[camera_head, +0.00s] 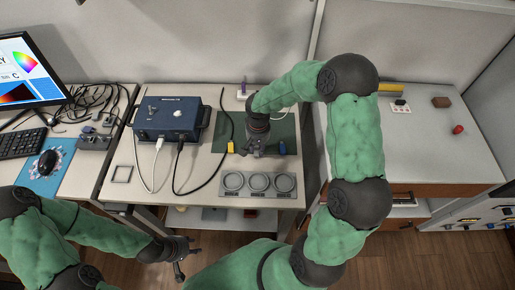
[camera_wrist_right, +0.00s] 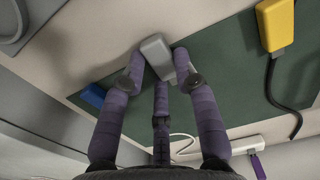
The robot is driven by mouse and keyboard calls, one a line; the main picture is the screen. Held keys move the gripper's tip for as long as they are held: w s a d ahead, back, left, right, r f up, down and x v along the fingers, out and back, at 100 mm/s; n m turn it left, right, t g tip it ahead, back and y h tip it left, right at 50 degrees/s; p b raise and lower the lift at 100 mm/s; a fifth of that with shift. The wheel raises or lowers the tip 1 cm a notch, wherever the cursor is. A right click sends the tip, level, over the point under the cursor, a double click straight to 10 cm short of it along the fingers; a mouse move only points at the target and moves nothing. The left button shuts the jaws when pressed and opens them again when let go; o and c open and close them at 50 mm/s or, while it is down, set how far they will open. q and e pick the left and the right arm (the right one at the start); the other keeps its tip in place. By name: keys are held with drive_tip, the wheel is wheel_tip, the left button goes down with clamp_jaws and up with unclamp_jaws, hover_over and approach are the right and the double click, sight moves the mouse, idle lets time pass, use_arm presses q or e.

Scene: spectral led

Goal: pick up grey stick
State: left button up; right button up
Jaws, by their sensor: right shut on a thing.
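The grey stick (camera_wrist_right: 157,56) is a small light-grey block between the purple-grey fingers of my right gripper (camera_wrist_right: 158,78) in the right wrist view. The fingers are shut on it, over the dark green mat (camera_wrist_right: 215,75). I cannot tell whether the stick still touches the mat. In the head view my right gripper (camera_head: 253,151) is over the mat (camera_head: 228,125), between a yellow stick (camera_head: 230,147) and a blue stick (camera_head: 282,148), and hides the grey stick. My left gripper (camera_head: 183,258) is low at the front, off the table, with its fingers apart and empty.
A blue box (camera_head: 170,118) with cables stands left of the mat. A grey holder (camera_head: 258,184) with three round recesses lies in front. A white power strip (camera_head: 247,94) is behind. A monitor and keyboard (camera_head: 20,143) are far left.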

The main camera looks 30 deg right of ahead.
drive_tip(key=shift+r, duration=0.7)
drive_tip(key=s+a+r+p, duration=0.5)
drive_tip(key=s+a+r, duration=0.2)
drive_tip(key=s+r, duration=0.4)
drive_tip(key=shift+s+a+r, duration=0.2)
drive_tip(key=shift+s, duration=0.25)
drive_tip(key=b, duration=0.4)
hover_over(258, 151)
wheel_tip(258, 151, down, 9)
drive_tip(key=shift+f, duration=0.1)
drive_tip(key=shift+w+d+f+b, duration=0.1)
drive_tip(key=shift+w+f+b, duration=0.1)
drive_tip(key=shift+f, duration=0.35)
drive_tip(key=shift+w+d+f+b, duration=0.1)
drive_tip(key=shift+f+b, duration=0.05)
drive_tip(key=shift+f, duration=0.45)
drive_tip(key=shift+w+d+f+b, duration=0.1)
drive_tip(key=shift+f+b, duration=0.1)
drive_tip(key=shift+f, duration=0.35)
